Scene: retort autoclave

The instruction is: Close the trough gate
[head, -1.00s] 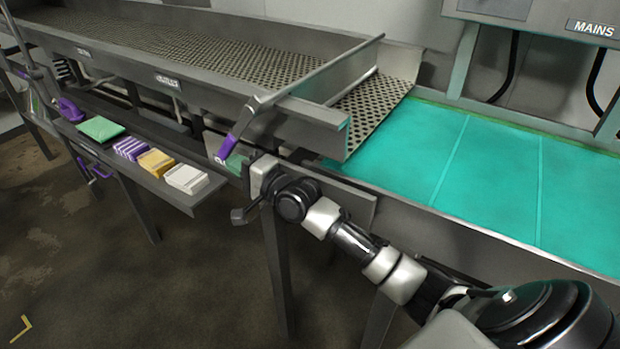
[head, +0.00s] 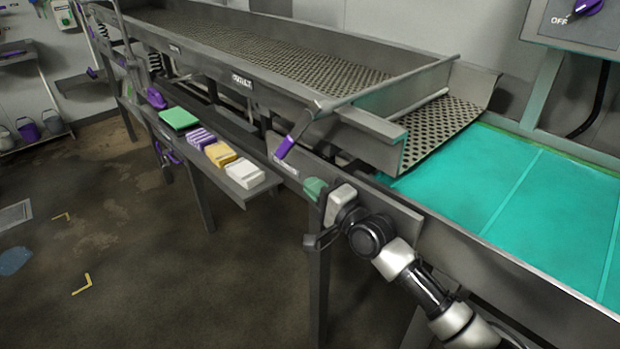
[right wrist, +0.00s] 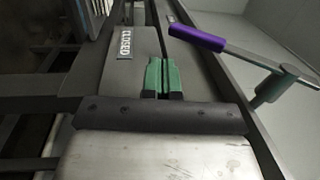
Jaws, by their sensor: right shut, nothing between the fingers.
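The trough gate (head: 408,88) is a grey plate across the right end of the long trough (head: 215,58). Its lever ends in a purple handle (head: 285,147) that slants down over the trough's front side. The handle also shows at upper right in the right wrist view (right wrist: 197,38). A "CLOSED" label (right wrist: 125,43) is on the trough side, left of the handle there. My right gripper (head: 314,188) is shut and empty, its green fingertips together (right wrist: 162,78). In the head view it is below and right of the handle, apart from it. My left gripper is out of view.
A low shelf (head: 232,178) holds green, purple, yellow and white blocks, left of my right gripper. A perforated chute (head: 445,125) leads to a turquoise belt (head: 540,195) at right. The floor at left is mostly clear.

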